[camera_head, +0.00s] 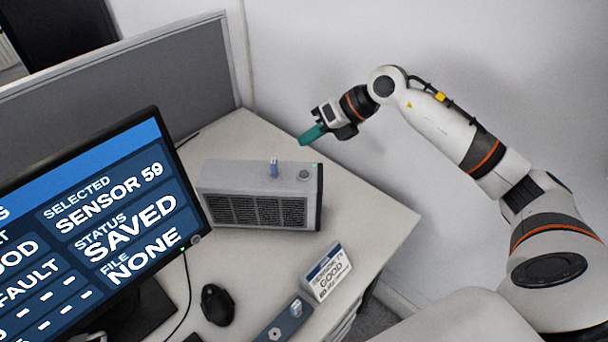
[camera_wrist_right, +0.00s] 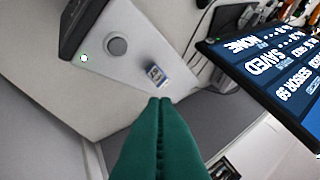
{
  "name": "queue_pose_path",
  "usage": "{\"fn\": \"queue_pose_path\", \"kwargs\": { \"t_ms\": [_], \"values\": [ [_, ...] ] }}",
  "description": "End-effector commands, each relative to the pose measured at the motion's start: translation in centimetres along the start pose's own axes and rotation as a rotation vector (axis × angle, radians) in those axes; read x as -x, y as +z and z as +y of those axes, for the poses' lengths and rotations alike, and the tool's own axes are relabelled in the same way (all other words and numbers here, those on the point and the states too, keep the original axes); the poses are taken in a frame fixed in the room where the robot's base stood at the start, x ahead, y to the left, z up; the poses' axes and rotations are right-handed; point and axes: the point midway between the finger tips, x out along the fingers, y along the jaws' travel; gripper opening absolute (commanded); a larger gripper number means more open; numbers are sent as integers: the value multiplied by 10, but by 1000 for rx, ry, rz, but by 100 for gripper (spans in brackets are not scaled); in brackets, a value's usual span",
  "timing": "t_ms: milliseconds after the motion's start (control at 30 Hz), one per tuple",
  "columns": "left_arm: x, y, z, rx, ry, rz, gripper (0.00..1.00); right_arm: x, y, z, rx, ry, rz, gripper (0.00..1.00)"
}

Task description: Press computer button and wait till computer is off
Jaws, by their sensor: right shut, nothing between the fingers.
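The computer (camera_head: 258,211) is a grey box with dark vents, lying on the desk. My right gripper (camera_head: 306,137) has green fingers, shut and empty. It is above and behind the computer, apart from the button. The fingers (camera_wrist_right: 160,103) point toward the computer's top in the wrist view. My left gripper is not in view.
A small blue and white sensor (camera_head: 273,167) stands on the computer. The monitor (camera_head: 100,230) at left reads "SENSOR 59", "SAVED". The desk (camera_head: 375,215) is clear right of the computer.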

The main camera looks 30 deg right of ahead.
Motion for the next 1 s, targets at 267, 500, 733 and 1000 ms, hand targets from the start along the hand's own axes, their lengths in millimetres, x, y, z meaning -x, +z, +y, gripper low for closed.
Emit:
{"fn": "queue_pose_path", "kwargs": {
  "t_ms": [267, 500, 733, 1000],
  "values": [
    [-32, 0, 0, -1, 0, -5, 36, -31, 23, 22, -2, 0, 0, 0],
    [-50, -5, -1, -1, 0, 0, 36, -49, 36, 36, -1, 1, -1, 0],
    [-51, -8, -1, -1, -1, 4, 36, -51, 37, 37, 0, 0, 0, 0],
    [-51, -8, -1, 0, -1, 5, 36, -51, 37, 37, -1, 0, 0, 0]
  ]
}}
